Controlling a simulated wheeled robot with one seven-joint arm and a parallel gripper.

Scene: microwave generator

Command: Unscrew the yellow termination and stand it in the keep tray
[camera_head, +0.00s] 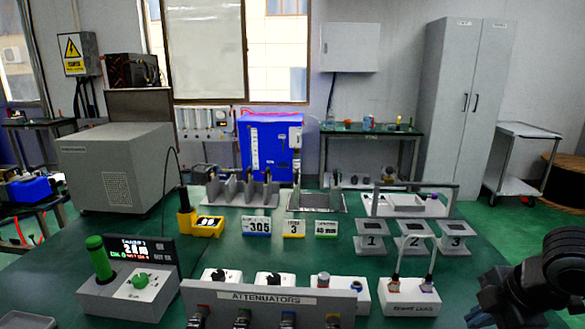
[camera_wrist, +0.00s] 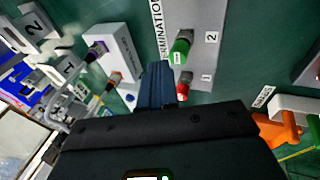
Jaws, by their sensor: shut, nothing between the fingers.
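My gripper (camera_wrist: 157,75) is shut and empty in the wrist view, its dark fingers together. Just beyond the fingers is a grey plate marked TERMINATION (camera_wrist: 207,40) with a green termination (camera_wrist: 179,50) by number 2 and a red one (camera_wrist: 182,91) by number 1. The fingers are close beside the red one; I cannot tell if they touch. No tray labelled keep is readable; a grey tray edge (camera_head: 27,320) shows at the lower left of the head view.
Stands numbered 1 to 3 (camera_head: 414,242) are at the right. A yellow holder (camera_head: 207,226) with a black probe stands left of centre. A white box (camera_wrist: 113,62) with purple and orange connectors is left of my fingers.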

